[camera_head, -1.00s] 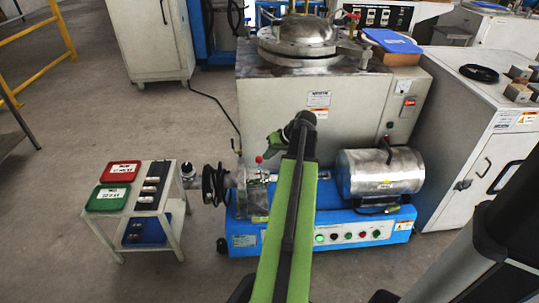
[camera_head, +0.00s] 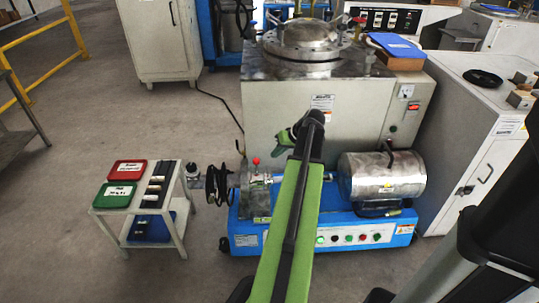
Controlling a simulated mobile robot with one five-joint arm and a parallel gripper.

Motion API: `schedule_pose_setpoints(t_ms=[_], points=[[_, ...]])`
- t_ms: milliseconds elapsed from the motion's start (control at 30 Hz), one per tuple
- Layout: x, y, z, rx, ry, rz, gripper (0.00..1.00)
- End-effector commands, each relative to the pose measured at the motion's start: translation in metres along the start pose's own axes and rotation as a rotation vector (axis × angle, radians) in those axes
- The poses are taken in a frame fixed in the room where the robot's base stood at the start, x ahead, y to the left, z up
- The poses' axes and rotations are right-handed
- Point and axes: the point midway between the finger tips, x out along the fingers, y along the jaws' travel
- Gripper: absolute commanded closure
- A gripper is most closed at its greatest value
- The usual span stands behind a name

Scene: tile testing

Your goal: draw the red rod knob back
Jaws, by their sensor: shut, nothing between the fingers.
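A small red ball knob (camera_head: 256,161) stands upright on a short stem above the metal fitting at the left end of the blue-based machine (camera_head: 340,240). My gripper (camera_head: 282,140), green and dark, is at the far end of my green arm, above and right of the knob in the picture. It is shut and holds nothing. It appears apart from the knob; the depth between them is hard to judge. The wrist hides part of the fingers.
A steel motor drum (camera_head: 382,178) lies at the right of the machine, with a grey cabinet and lidded vessel (camera_head: 308,40) behind. A white stand (camera_head: 178,222) with red and green trays is at left. Open floor (camera_head: 100,100) lies beyond it.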

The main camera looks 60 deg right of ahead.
Motion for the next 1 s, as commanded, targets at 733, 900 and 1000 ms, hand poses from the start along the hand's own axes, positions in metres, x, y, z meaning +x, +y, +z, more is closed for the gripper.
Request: schedule_pose_setpoints(t_ms=[733,900,1000], points=[[-0.084,-0.002,0.0,-0.002,0.0,0.003,1.0],[-0.064,-0.033,-0.01,-0.048,-0.022,-0.02,1.0],[-0.028,-0.095,-0.022,-0.138,-0.066,-0.063,1.0]])
